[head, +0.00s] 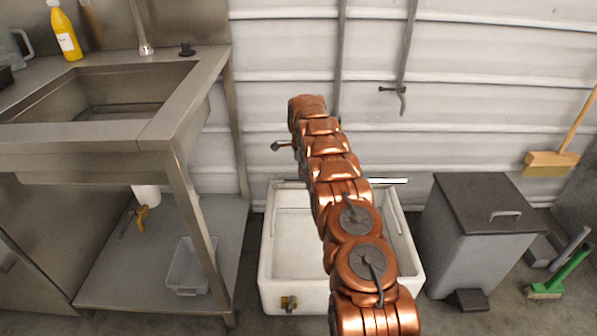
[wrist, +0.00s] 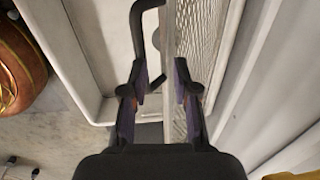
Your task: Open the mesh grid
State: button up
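In the wrist view the mesh grid (wrist: 207,30) stands nearly edge-on, with its pale frame bar running down between the two fingers of my gripper (wrist: 162,88). The fingers are apart, one on each side of the bar; I cannot tell whether either touches it. A dark bent handle-like bar (wrist: 137,30) is just beyond the left finger, beside the frame. In the head view the white tub (head: 284,292) stands on the floor against the wall. A thin bright edge (head: 388,181), perhaps of the grid, shows at its back. My copper arm reaches over the tub and hides most of my gripper.
A steel sink bench (head: 160,130) stands on the left, with a clear plastic bin (head: 190,270) on its lower shelf. A grey lidded bin (head: 470,240) is close to the tub's right. A broom (head: 552,163) and a green brush (head: 560,275) are at the far right.

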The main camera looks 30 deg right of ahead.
jog(key=o, duration=0.4)
jog(key=f, duration=0.1)
jog(key=w+f, duration=0.1)
jog(key=shift+d+f, duration=0.15)
jog(key=shift+f, duration=0.2)
jog(key=shift+o, duration=0.5)
jog(key=shift+s+r, duration=0.2)
jog(key=shift+r, duration=0.4)
jog(key=shift+s+r, duration=0.1)
jog(key=shift+s, duration=0.05)
jog(key=shift+r, duration=0.1)
jog(key=shift+r, duration=0.15)
notch_tip(320, 180, up, 12)
jog(key=shift+s+a+f, duration=0.25)
jog(key=shift+s+a, duration=0.05)
jog(key=shift+s, duration=0.1)
